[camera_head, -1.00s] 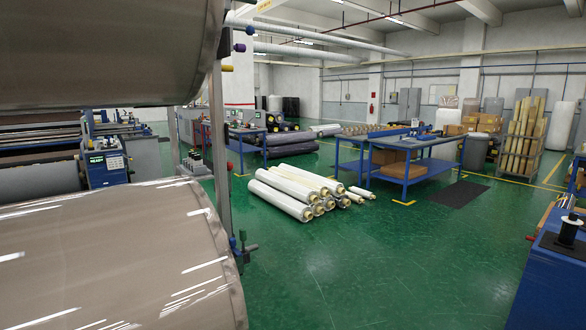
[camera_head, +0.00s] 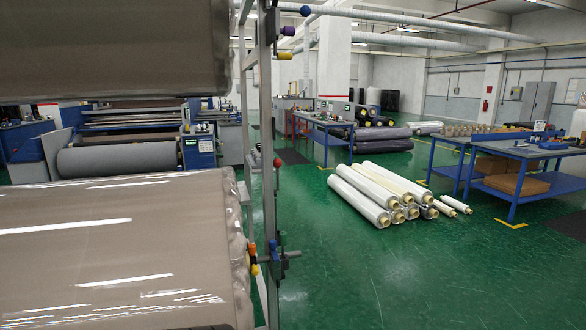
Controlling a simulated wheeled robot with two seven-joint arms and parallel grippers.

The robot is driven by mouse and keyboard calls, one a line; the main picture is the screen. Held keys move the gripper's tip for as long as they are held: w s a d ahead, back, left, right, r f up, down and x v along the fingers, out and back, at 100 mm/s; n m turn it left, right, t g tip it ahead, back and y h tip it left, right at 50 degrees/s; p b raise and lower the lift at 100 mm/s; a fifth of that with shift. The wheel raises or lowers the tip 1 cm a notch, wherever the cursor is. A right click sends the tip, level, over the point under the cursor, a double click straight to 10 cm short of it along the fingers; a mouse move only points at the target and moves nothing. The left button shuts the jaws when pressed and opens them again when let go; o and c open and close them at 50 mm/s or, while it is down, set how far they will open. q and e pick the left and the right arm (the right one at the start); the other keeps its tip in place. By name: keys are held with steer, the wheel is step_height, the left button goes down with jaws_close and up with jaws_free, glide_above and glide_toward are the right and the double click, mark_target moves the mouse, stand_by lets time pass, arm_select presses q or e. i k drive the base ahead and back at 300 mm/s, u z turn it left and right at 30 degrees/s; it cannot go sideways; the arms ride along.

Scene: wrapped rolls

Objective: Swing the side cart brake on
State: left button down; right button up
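A tall grey metal cart frame (camera_head: 268,130) stands close in front of me, left of centre. It carries two large wrapped brown rolls, an upper one (camera_head: 110,50) and a lower one (camera_head: 120,250). On the post are a red knob (camera_head: 277,163), an orange-yellow knob (camera_head: 253,257) and a dark clamp-like fitting (camera_head: 277,262) at the end of the lower roll. Small blue, purple and yellow knobs sit near the top of the post. I cannot tell which of these is the brake. Neither of my grippers is in view.
Wrapped white rolls (camera_head: 375,190) lie stacked on the green floor (camera_head: 400,275) right of the cart. A blue workbench (camera_head: 505,165) stands at the right, a machine (camera_head: 130,150) behind the cart. Floor is clear at front right.

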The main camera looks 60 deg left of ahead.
mark_target(277, 162)
steer(key=u, duration=0.6)
steer(key=i, duration=1.05)
steer(key=u, duration=0.8)
